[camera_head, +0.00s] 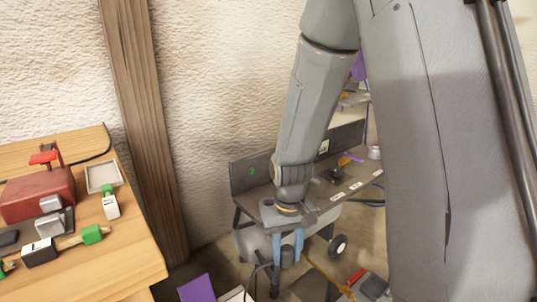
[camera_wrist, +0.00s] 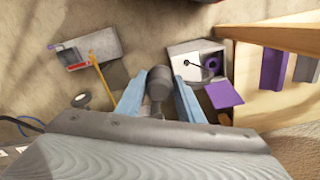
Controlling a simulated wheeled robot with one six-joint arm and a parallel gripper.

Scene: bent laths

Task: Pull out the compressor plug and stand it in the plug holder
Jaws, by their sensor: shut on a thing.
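My gripper (camera_head: 286,262) points down beside the grey compressor (camera_head: 252,243), under the workbench edge. In the wrist view my gripper (camera_wrist: 159,80) has its two blue fingers on either side of a grey, round-ended piece (camera_wrist: 157,88). It looks like the plug, and the fingers are shut on it. A dark cable (camera_head: 258,270) hangs near the fingers in the head view. A white box (camera_wrist: 185,50) with a purple ring inside and a purple flap lies beyond the fingers at right. I cannot tell whether it is the plug holder. The socket is not clearly visible.
A grey workbench (camera_head: 250,180) stands behind my arm. A wooden table (camera_head: 125,250) with a red machine (camera_head: 38,193) and green-ended parts is at left. A grey tray (camera_wrist: 105,43) with a red item and a yellow stick lies on the floor. A wheel (camera_head: 338,245) stands nearby.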

